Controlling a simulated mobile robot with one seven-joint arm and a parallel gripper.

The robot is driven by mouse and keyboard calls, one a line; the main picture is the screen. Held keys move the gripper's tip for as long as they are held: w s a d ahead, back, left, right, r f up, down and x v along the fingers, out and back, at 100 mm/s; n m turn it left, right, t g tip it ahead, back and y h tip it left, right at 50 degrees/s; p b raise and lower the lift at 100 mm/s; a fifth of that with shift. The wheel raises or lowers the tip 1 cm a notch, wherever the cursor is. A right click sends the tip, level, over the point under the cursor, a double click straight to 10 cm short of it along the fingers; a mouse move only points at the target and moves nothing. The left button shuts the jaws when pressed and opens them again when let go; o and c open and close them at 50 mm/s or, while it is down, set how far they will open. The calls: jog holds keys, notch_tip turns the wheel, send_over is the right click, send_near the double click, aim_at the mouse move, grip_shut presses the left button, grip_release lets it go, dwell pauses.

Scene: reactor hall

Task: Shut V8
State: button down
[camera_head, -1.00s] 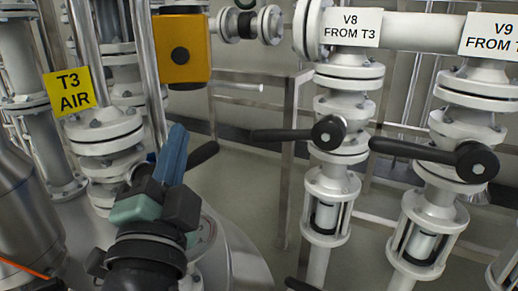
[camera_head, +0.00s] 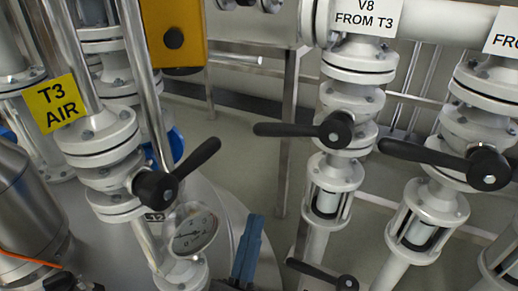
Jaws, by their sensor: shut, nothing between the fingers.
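The V8 label (camera_head: 366,17) reads "V8 FROM T3" and hangs on the upper pipe at the right. Below it, on a vertical pipe, is the V8 valve with a black lever handle (camera_head: 290,130). The handle points left, roughly level and crosswise to its pipe, with its round hub (camera_head: 336,130) at the right end. My gripper (camera_head: 249,222) is at the bottom middle, below and left of the V8 handle in the picture and apart from it. Its blue fingers point up and are together, with nothing between them. The lower part of the gripper is cut off by the frame.
A similar lever (camera_head: 430,154) sits on the pipe to the right. Another black lever (camera_head: 320,274) is low, right of my gripper. At left are the T3 AIR sign (camera_head: 55,103), its slanted lever (camera_head: 196,158), a gauge (camera_head: 190,231) and a yellow box (camera_head: 172,38).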

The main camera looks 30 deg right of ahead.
aim_at(269, 132)
jog(key=w+d+r+m, duration=0.1)
jog(key=w+d+r, duration=0.5)
jog(key=d+r, duration=0.1)
jog(key=shift+d+r+b, duration=0.2)
jog(key=shift+r+b, duration=0.15)
jog(key=shift+r, duration=0.15)
jog(key=shift+g, duration=0.4)
jog(key=shift+w+a+r+m+g+h+b, duration=0.1)
jog(key=shift+w+r+m+g+h+b, duration=0.1)
jog(key=shift+r+m+g+h+b, duration=0.55)
jog(key=shift+w+a+r+m+g+h+b, duration=0.15)
jog(key=shift+m+g, duration=0.25)
jog(key=shift+m, duration=0.8)
jog(key=shift+w+a+r+m+g+h+b, duration=0.1)
jog(key=shift+w+r+m+g+h+b, duration=0.1)
jog(key=shift+r+m+g+h+b, duration=0.55)
jog(key=shift+f+y+p, duration=0.25)
jog(key=shift+f+p, duration=0.05)
jog(key=shift+f, duration=0.05)
